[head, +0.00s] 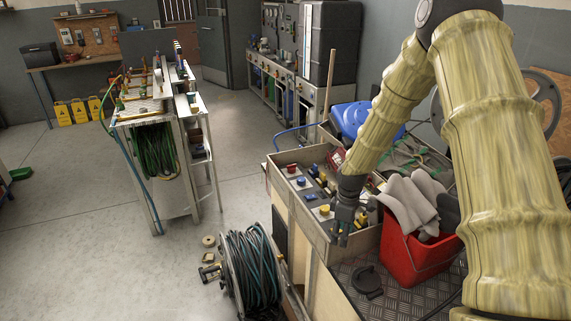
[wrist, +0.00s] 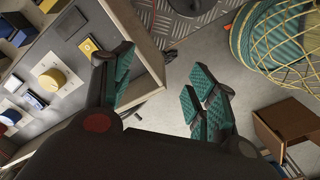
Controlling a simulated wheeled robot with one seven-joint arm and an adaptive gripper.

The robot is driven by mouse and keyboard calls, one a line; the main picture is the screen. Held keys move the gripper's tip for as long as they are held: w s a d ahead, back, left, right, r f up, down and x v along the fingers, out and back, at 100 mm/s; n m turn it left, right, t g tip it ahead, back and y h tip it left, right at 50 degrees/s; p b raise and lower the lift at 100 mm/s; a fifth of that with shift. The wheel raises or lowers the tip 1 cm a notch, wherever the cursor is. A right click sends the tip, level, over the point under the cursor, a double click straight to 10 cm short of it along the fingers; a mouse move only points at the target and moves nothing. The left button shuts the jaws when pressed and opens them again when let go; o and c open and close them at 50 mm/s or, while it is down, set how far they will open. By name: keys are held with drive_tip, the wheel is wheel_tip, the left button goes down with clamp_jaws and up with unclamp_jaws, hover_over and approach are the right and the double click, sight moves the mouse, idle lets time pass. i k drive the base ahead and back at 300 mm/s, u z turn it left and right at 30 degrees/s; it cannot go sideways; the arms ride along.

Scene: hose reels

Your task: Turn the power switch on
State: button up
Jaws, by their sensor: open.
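A control panel in an open-topped box (head: 284,158) stands right of centre in the head view. It carries a red knob (head: 292,168), a blue knob (head: 302,181) and a yellow knob (head: 324,210), with several small switches. The wrist view shows the yellow knob (wrist: 52,79) and a small yellow square piece (wrist: 88,47) on the panel. Which control is the power switch I cannot tell. My gripper (head: 341,236) points down at the box's near right part, right of the yellow knob. In the wrist view its teal-padded fingers (wrist: 160,95) are apart and empty.
A red bucket (head: 405,260) with grey gloves (head: 412,203) stands right of the gripper. A hose reel (head: 250,272) stands on the floor left of the box. A blue container (head: 358,120) is behind. The floor at left is mostly clear.

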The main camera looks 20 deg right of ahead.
sight(291, 169)
drive_tip(key=i, duration=1.8)
drive_tip(key=z, duration=0.05)
